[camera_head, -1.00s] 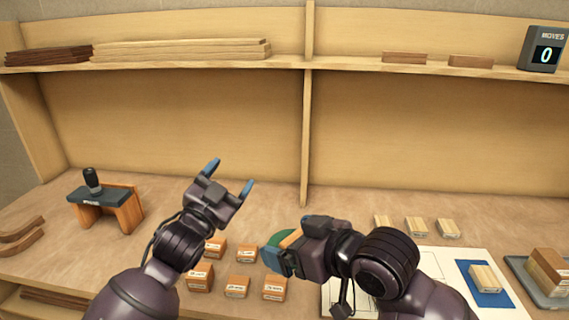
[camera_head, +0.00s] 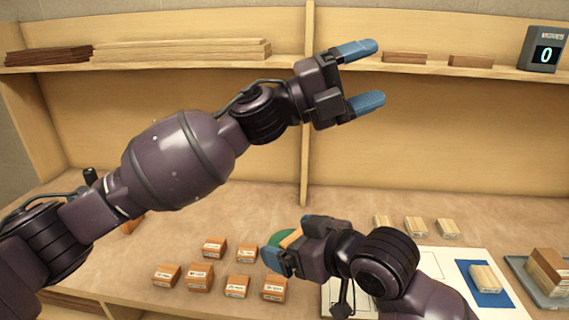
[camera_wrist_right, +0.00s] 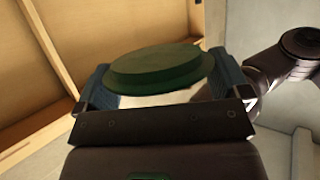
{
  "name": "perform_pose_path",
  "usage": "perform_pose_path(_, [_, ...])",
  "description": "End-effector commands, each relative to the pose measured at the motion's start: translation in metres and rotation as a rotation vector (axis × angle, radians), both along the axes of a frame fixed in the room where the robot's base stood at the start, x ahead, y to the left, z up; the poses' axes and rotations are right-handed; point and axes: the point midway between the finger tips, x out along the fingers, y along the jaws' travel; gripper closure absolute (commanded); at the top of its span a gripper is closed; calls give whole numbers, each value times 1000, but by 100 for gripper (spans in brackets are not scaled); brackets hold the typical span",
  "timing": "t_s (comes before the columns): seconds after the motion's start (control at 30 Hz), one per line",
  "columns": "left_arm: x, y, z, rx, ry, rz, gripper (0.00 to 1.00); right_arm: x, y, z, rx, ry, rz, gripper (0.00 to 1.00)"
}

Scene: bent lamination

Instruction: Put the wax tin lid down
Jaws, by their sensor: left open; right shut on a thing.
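The wax tin lid, a round green disc, is in my right gripper (camera_head: 290,246); a sliver of the lid (camera_head: 282,237) shows past the fingers in the head view. In the right wrist view the lid (camera_wrist_right: 160,66) lies between the two blue fingers, and the gripper is shut on it. It is held above the bench, at a height I cannot tell. My left gripper (camera_head: 363,77) is open and empty, high in front of the back panel near the shelf. No wax tin can be made out.
Several small labelled wooden blocks (camera_head: 200,277) sit left of my right gripper. Pale blocks (camera_head: 416,226) stand behind it. A white sheet with a blue pad (camera_head: 490,297) and a grey tray (camera_head: 522,268) lie at right. A shelf (camera_head: 340,64) runs across the back.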

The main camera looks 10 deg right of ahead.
Motion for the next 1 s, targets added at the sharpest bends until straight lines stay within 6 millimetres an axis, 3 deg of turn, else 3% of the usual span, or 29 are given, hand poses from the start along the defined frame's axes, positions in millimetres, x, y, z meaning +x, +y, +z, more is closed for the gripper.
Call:
perform_pose_path(0.23, [-33, -30, 0, 244, -304, -157, 25, 0, 0, 0, 0, 0, 0, 28])
perform_pose_path(0.47, [-40, -32, -29, 574, -563, -304, 25, 0, 0, 0, 0, 0, 0, 28])
perform_pose_path(0.67, [-22, -4, -69, 897, -683, -416, 25, 0, 0, 0, 0, 0, 0, 28])
perform_pose_path(0.83, [0, 36, -113, 1160, -688, -514, 25, 0, 0, 0, 0, 0, 0, 28])
perform_pose_path(1.0, [13, 75, -137, 1386, -666, -613, 25, 0, 0, 0, 0, 0, 0, 28])
